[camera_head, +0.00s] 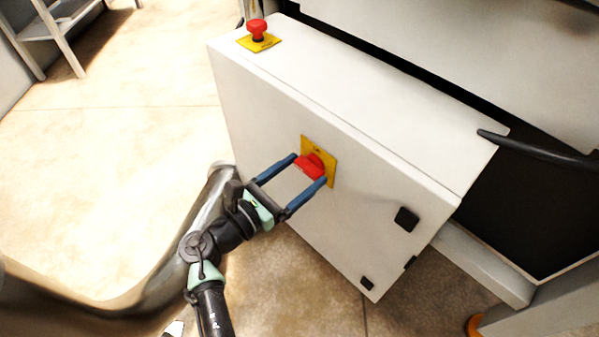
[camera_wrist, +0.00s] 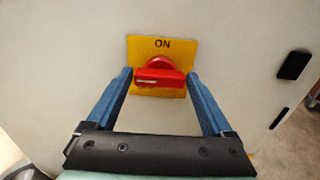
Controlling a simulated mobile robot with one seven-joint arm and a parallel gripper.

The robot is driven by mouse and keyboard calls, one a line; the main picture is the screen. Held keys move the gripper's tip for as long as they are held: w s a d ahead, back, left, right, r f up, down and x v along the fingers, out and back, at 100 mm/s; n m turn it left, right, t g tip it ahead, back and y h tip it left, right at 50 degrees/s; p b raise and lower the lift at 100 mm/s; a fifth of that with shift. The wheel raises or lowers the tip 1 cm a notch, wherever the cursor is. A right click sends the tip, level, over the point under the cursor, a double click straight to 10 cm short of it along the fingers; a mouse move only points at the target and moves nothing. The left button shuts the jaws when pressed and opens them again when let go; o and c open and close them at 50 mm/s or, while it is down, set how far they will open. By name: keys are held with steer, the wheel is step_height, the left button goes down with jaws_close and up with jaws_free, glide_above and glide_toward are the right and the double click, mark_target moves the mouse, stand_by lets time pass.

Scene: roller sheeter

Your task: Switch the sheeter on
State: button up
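The sheeter's white control cabinet (camera_head: 270,120) fills the middle of the head view. A red rotary switch (camera_head: 310,167) on a yellow plate (camera_head: 320,148) sits on its front face. In the wrist view the switch (camera_wrist: 160,75) has its handle lying horizontally, and the plate (camera_wrist: 163,44) reads "ON" above it. My gripper (camera_head: 311,170) is open, with its blue fingers on either side of the switch. In the wrist view gaps show between the fingers (camera_wrist: 160,76) and the red handle. Whether the fingertips touch the plate cannot be told.
A red mushroom button (camera_head: 257,29) on a yellow base stands on top of the cabinet. Black latches (camera_head: 406,219) sit on the front face, right of the switch. A dark bar (camera_head: 535,149) juts out at the right. Open floor (camera_head: 120,130) lies to the left.

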steer(key=c, duration=0.9)
steer(key=shift+m, duration=0.3)
steer(key=m, duration=0.3)
steer(key=shift+s+m+b, duration=0.1)
steer(key=shift+m+b, duration=0.2)
steer(key=shift+m, duration=0.1)
steer(key=m+b, duration=0.1)
steer(key=m, duration=0.3)
steer(key=shift+d+f, duration=0.1)
steer(key=shift+f, duration=0.05)
steer(key=m+b, duration=0.3)
steer(key=m, duration=0.2)
steer(key=shift+f+m, duration=0.15)
steer(key=shift+m, duration=0.25)
steer(key=shift+s+m+b, duration=0.1)
steer(key=shift+m+b, duration=1.15)
steer(key=shift+m, duration=0.55)
steer(key=o, duration=1.2)
